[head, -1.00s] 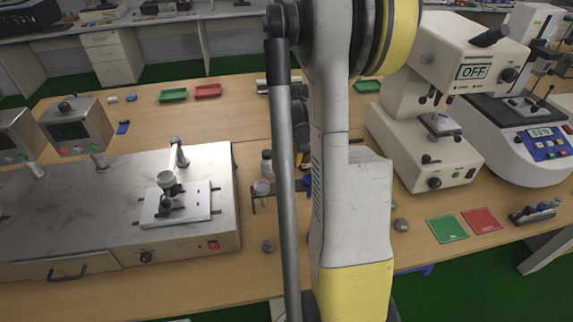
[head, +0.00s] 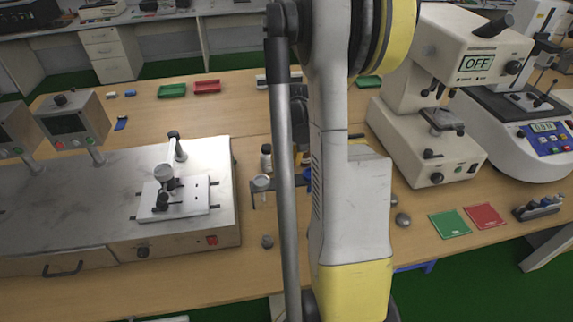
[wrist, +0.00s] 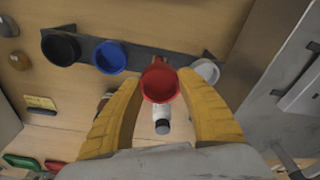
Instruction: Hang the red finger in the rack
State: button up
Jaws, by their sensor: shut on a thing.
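In the wrist view, the red finger (wrist: 160,84), with its round cup end facing the camera, is between the yellow fingertips of my gripper (wrist: 161,79), which is shut on it. The rack (wrist: 135,57) is a dark bar just beyond. A black finger (wrist: 61,48), a blue finger (wrist: 109,57) and a white finger (wrist: 206,71) sit along it. The red finger appears in line with the space between blue and white; I cannot tell if it touches the rack. In the head view, my arm hides the gripper and much of the rack (head: 259,200); the white finger (head: 261,182) shows at its left.
A steel test machine (head: 80,215) is on the left, and a cream tester reading OFF (head: 425,150) on the right. Green (head: 450,224) and red (head: 484,215) mats lie on the right of the table.

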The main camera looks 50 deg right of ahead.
aim_at(286, 175)
jog(key=shift+f+b, duration=1.3)
jog(key=shift+f, duration=0.35)
jog(key=shift+f, duration=0.1)
jog(key=shift+f+b, duration=0.55)
jog(key=shift+b, duration=0.05)
jog(key=o, duration=1.8)
jog(key=shift+r, duration=0.15)
